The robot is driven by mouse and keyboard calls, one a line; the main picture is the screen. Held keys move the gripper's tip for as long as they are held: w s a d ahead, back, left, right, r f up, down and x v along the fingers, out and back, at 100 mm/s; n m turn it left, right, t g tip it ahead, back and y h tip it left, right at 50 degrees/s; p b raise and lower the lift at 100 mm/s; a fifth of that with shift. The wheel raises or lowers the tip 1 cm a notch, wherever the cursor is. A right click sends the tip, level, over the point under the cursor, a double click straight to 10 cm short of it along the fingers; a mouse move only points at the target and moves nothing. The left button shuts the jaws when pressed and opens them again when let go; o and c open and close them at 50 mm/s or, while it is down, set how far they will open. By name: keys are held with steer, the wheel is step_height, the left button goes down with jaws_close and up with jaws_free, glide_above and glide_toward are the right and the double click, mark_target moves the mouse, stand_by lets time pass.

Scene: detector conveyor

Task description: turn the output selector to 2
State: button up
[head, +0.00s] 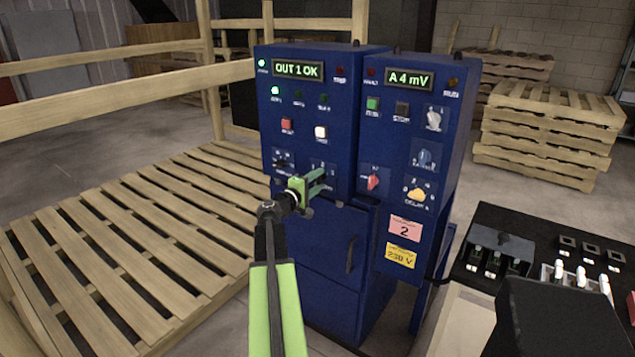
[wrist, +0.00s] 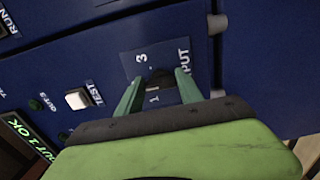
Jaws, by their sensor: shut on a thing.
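The output selector (wrist: 160,76) is a dark knob on a dark blue plate; the wrist view shows the marks 3 and 1 and the letters PUT beside it. My gripper (wrist: 157,84) has its two green fingers on either side of this knob and is shut on it. The 2 mark and most of the knob are hidden. In the head view my gripper (head: 316,185) is at the lower right of the left blue cabinet face and covers most of the selector. The cabinet's display (head: 298,70) reads OUT 1 OK, and a green lamp (head: 275,91) is lit below it.
Another dark knob (head: 283,160) sits just left of the selector. A red button (head: 287,125) and a white button (head: 321,132) are above. The right cabinet has a display (head: 410,79) reading A 4 mV, and red, blue, yellow and grey knobs.

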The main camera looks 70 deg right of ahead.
stand_by(0.3)
steer(key=o, duration=1.4)
steer(key=shift+a, duration=0.1)
steer(key=v, duration=1.7)
steer(key=shift+a, duration=0.15)
